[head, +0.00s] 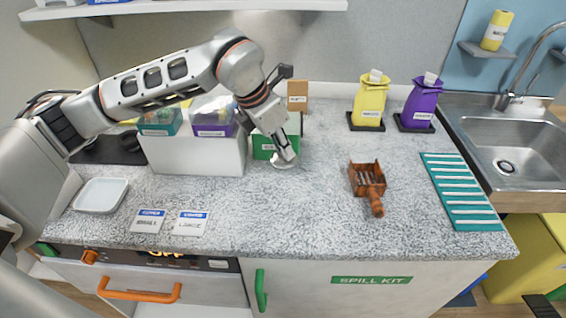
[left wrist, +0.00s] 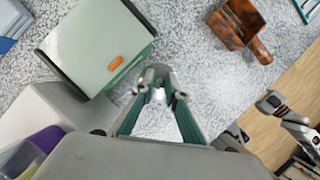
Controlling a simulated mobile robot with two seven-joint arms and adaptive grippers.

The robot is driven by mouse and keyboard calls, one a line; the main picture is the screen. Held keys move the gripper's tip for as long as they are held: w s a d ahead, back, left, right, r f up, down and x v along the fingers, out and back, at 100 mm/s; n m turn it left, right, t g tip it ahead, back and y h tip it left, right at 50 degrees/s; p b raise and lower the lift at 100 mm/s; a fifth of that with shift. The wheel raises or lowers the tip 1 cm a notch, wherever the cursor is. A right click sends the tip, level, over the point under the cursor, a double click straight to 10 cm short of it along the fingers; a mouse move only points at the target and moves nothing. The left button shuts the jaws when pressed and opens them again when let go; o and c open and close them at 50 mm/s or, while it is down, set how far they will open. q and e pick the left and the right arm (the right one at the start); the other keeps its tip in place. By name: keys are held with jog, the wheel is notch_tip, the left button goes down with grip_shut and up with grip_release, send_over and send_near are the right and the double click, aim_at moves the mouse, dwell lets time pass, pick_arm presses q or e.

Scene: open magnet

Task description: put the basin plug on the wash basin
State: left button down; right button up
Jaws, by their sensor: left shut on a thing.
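My left gripper (head: 284,155) is low over the worktop, left of its middle, beside the green box. It is shut on a small pale, round thing, the basin plug (head: 284,165), at the worktop surface. In the left wrist view the plug (left wrist: 158,96) shows white between the fingertips (left wrist: 157,88); I cannot tell whether it touches the worktop. The wash basin (head: 530,135) is a steel sink at the far right, with a tap and a dark drain.
A green box (head: 263,148) stands close to the left gripper. A brown scoop (head: 368,183), a teal striped mat (head: 462,192), and yellow (head: 370,103) and purple (head: 420,105) bags stand between gripper and basin. A white tray (head: 101,195) is at left. The front middle worktop is clear.

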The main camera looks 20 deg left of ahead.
aim_at(280, 159)
pick_arm(q)
jog(key=shift+f, duration=2.65)
jog(key=shift+f, duration=0.1)
jog(key=c, duration=2.4)
grip_release()
jog(key=shift+f, duration=0.1)
jog(key=shift+c, duration=0.2)
jog(key=o, duration=0.4)
